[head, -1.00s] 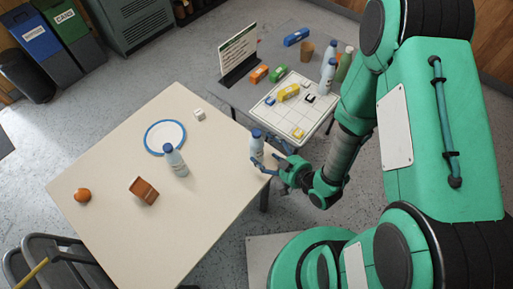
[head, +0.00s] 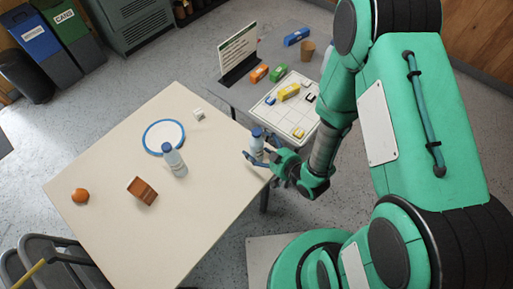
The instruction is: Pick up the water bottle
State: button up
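A white water bottle with a dark blue cap (head: 257,146) stands upright near the right corner of the cream table (head: 120,225). A second, similar water bottle (head: 174,161) stands upright in the middle of the table, apart from my gripper.
Behind is a grey table (head: 232,97) with a gridded board (head: 270,118), coloured blocks, a sign (head: 237,50) and a brown cup (head: 307,50).

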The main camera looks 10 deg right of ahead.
aim_at(259, 130)
dwell(0.4)
jog(key=c, duration=1.7)
jog(key=shift+r, duration=0.1)
jog(key=shift+r+p, duration=1.55)
jog(key=shift+r, duration=3.45)
